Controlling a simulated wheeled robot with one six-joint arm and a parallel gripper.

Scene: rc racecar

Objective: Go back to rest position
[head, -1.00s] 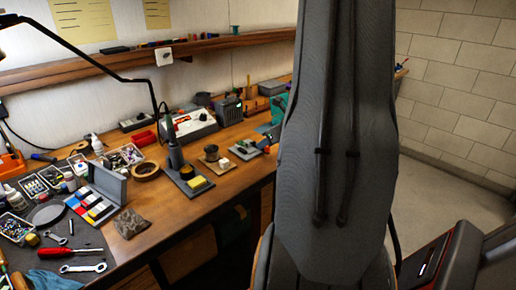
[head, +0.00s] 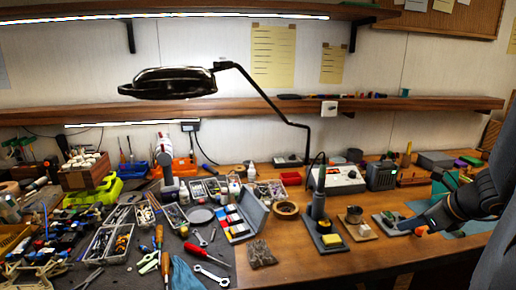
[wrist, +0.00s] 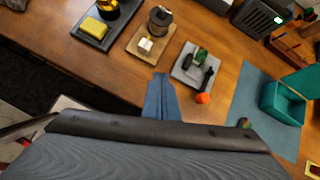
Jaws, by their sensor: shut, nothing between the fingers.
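My gripper (head: 424,219) shows at the right of the head view, at the end of my dark arm, above the right part of the wooden workbench (head: 290,268). In the wrist view its blue-grey fingers (wrist: 161,98) are together with nothing between them. They point toward the bench, beside a small grey tray (wrist: 184,76) that holds a dark green and black item. An orange-tipped item (wrist: 202,98) lies close to the right of the fingers. How far the fingers are above the bench is hard to tell.
A soldering stand with a yellow sponge (head: 331,239) and a small wooden stand (head: 361,232) are left of my gripper. A teal bin (wrist: 284,101) on a blue mat is to its right. A lamp arm (head: 265,95) rises behind. Tools crowd the left side.

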